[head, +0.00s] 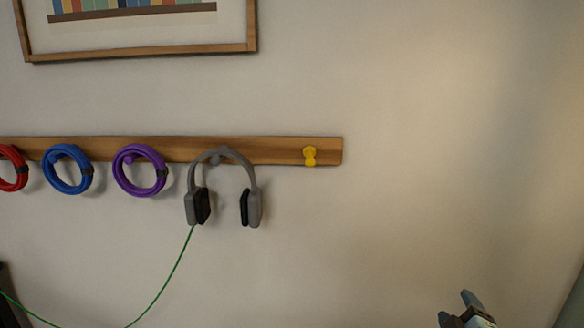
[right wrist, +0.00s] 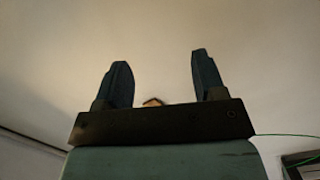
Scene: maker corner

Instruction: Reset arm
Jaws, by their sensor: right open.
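My right gripper (head: 457,308) shows at the bottom right of the head view, in front of bare wall and well below and right of the wooden rail. In the right wrist view its two dark fingers (right wrist: 160,80) stand apart with nothing between them. My left gripper is in neither view. Grey headphones (head: 222,188) hang on a peg of the wooden rail (head: 285,150). A green cable (head: 171,276) runs down and left from their left ear cup.
Purple (head: 121,172), blue (head: 50,168) and red (head: 20,168) cable coils hang on the rail left of the headphones. A yellow peg (head: 310,156) at the rail's right end is bare. A framed picture (head: 140,51) hangs above. The wall at right is clear.

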